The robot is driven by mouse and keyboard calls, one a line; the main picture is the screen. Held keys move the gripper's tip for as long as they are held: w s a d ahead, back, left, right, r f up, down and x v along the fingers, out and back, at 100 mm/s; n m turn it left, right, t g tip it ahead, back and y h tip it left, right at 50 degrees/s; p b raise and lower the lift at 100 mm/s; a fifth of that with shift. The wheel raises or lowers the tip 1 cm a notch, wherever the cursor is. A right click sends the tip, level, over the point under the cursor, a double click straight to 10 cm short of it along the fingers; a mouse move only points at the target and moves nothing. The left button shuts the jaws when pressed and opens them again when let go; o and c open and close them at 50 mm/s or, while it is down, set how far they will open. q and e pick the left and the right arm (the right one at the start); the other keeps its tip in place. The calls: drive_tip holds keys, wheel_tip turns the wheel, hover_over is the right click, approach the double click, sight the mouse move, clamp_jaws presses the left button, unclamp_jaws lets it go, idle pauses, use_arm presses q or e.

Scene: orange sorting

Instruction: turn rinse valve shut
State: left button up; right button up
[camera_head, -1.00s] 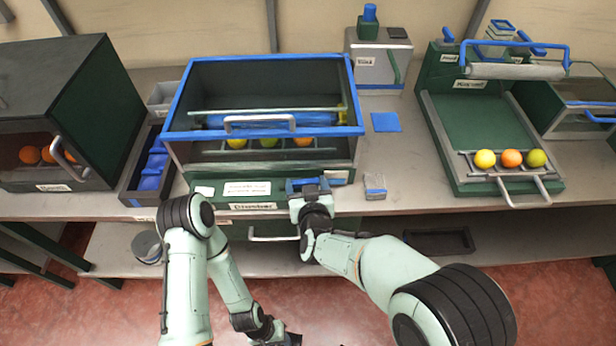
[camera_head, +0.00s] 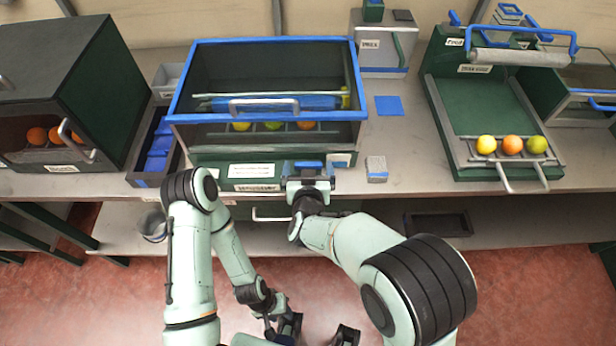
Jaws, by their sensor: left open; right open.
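My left gripper (camera_head: 319,332) is open and empty, low over the floor in front of the bench, well away from the valve.
A grey block (camera_head: 376,168) stands just right of my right gripper. A blue square (camera_head: 388,106) lies behind it. A green press (camera_head: 480,105) with three fruits stands at right. A dark cabinet (camera_head: 75,75) holding oranges and a bin (camera_head: 150,180) are at left.

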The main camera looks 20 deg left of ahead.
use_arm(q)
drive_tip(key=shift+w+r+p, duration=0.15)
drive_tip(key=shift+r+p, duration=0.15)
drive_tip(key=shift+r, duration=0.05)
use_arm(e)
drive_tip(key=v, duration=1.3)
drive_tip(key=shift+r, duration=0.1)
drive_tip(key=d+f+m+g+h+p, duration=0.1)
drive_tip(key=d+f+g, duration=0.2)
drive_tip(key=d+f, duration=0.55)
drive_tip(key=d+f+m+g+h, duration=0.1)
drive_tip(key=d+f+g, duration=0.25)
drive_tip(key=f, duration=0.95)
use_arm(q)
drive_tip(key=shift+w+r+p, duration=0.3)
drive_tip(key=shift+r, duration=0.35)
drive_tip(key=shift+w+r+p, duration=0.25)
drive_tip(key=shift+w+r, duration=0.05)
drive_tip(key=shift+r, duration=0.3)
use_arm(e)
drive_tip(key=s+d+f+m+g+y, duration=0.1)
drive_tip(key=s+d+f+g, duration=0.3)
drive_tip(key=s, duration=0.5)
drive_tip(key=s+d+f+m+g+y, duration=0.1)
drive_tip(key=s+d+f+m+g, duration=0.2)
drive_tip(key=s+f, duration=0.5)
drive_tip(key=shift+s+d+f+m+g, duration=0.45)
drive_tip(key=shift+d+f, duration=0.2)
drive_tip(key=shift+d, duration=0.4)
drive_tip(key=shift+w, duration=0.1)
